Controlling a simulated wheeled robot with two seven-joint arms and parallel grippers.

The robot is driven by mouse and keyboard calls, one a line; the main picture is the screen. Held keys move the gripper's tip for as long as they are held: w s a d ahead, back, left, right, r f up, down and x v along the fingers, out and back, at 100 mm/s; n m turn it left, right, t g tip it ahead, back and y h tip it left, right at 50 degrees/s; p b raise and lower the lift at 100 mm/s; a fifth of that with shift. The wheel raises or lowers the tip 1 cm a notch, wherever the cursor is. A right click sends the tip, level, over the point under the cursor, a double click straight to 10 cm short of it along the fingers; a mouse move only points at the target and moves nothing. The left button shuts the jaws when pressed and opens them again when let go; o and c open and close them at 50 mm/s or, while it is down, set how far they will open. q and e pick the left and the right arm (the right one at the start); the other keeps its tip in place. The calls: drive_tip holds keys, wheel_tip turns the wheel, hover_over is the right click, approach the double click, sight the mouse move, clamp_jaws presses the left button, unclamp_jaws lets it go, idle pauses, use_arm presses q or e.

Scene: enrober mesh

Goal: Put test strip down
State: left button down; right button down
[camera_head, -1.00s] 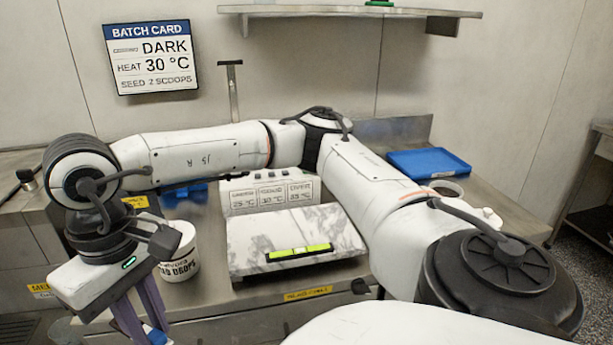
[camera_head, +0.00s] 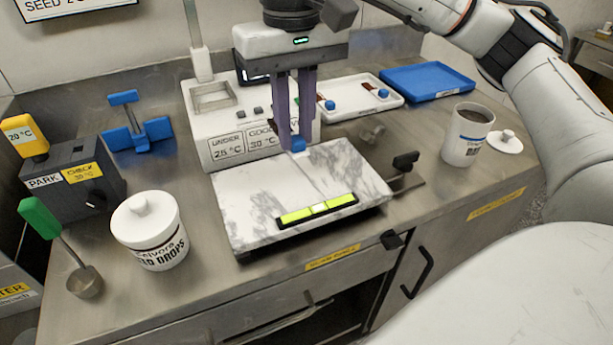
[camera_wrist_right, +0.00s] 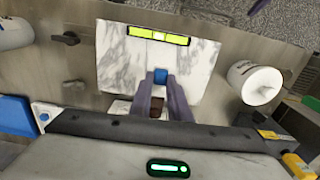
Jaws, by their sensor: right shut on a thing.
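My right gripper (camera_head: 293,135) points down over the back edge of the marble slab (camera_head: 240,213). Its dark purple fingers are shut on a small blue block (camera_head: 298,144), the grip of the test strip. In the right wrist view the blue grip (camera_wrist_right: 161,74) shows between the fingertips over the slab. A brown patch (camera_wrist_right: 157,106) shows between the fingers, behind the grip; the rest of the strip is hidden. I cannot tell whether the strip touches the slab. My left gripper is not in view.
A yellow-green level (camera_head: 318,208) lies at the slab's front. A grey-white box with temperature labels (camera_head: 227,150) stands behind the slab. A white tray (camera_head: 352,88) with blue-gripped pieces and a blue tray (camera_head: 428,80) are behind right. A lidded pot (camera_head: 150,232) stands left, a mug (camera_head: 467,135) right.

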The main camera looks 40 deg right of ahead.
sight(303, 147)
drive_tip(key=shift+d+f, duration=0.1)
drive_tip(key=shift+d, duration=0.35)
wheel_tip(303, 147, down, 4)
drive_tip(key=shift+s+d+r, duration=0.1)
drive_tip(key=shift+d, duration=0.05)
wheel_tip(303, 147, down, 5)
drive_tip(key=shift+r, duration=0.2)
drive_tip(key=shift+f, duration=0.2)
drive_tip(key=c, duration=1.7)
unclamp_jaws()
drive_tip(key=shift+o, duration=0.2)
drive_tip(key=shift+r, duration=0.1)
